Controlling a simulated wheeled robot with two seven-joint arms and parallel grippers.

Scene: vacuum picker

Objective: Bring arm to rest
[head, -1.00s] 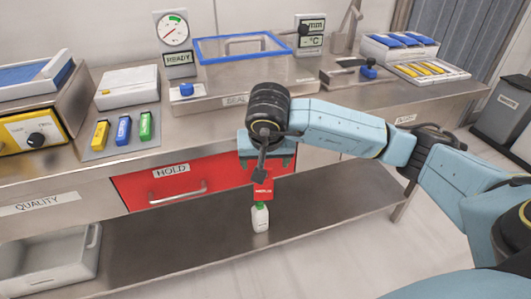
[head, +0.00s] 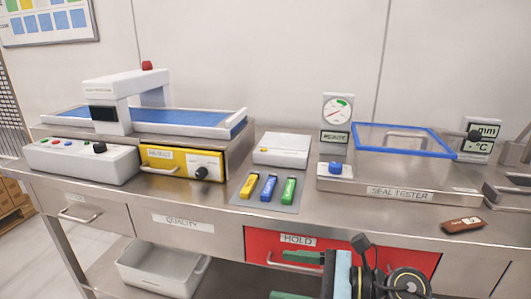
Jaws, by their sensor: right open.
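My right gripper (head: 280,276) is at the bottom of the head view, in front of the red HOLD drawer (head: 400,262). Its two green fingers are apart, with nothing seen between them, and they point left. The lower finger is partly cut off by the picture's bottom edge. The gripper and its dark wrist hide part of the drawer front. My left gripper is not in view.
The steel bench carries the seal tester (head: 410,192) with a blue-rimmed lid and a brown packet (head: 463,225) near the front edge. Yellow, blue and green pens (head: 268,188) lie left of it. A yellow REJECT box (head: 185,163) and grey bin (head: 165,270) are further left.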

